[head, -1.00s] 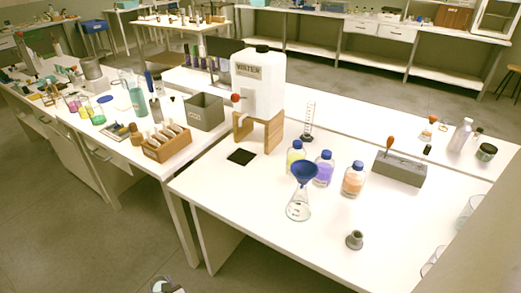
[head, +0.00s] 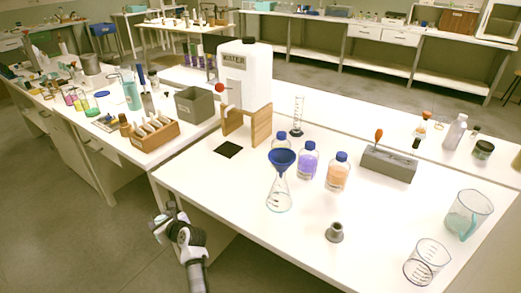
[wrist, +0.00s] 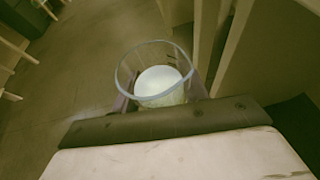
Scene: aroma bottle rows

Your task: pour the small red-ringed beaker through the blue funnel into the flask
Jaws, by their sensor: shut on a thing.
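The blue funnel (head: 281,158) sits upright in the neck of the clear conical flask (head: 279,195), on the front part of the near white table. My gripper (head: 163,218) is off the table's front left edge, to the left of the flask and well apart from it. In the wrist view my gripper (wrist: 158,98) is shut on a clear beaker (wrist: 128,75) with pale liquid in it. The beaker's rim looks grey; I cannot make out a red ring. In the head view the beaker is too small to tell.
Capped bottles, purple (head: 308,160) and orange (head: 338,172), stand right of the funnel, with a yellow one behind it. A grey weight-like piece (head: 334,232), a clear beaker (head: 427,262) and a jug (head: 468,213) stand front right. The water tank (head: 244,75) stands behind.

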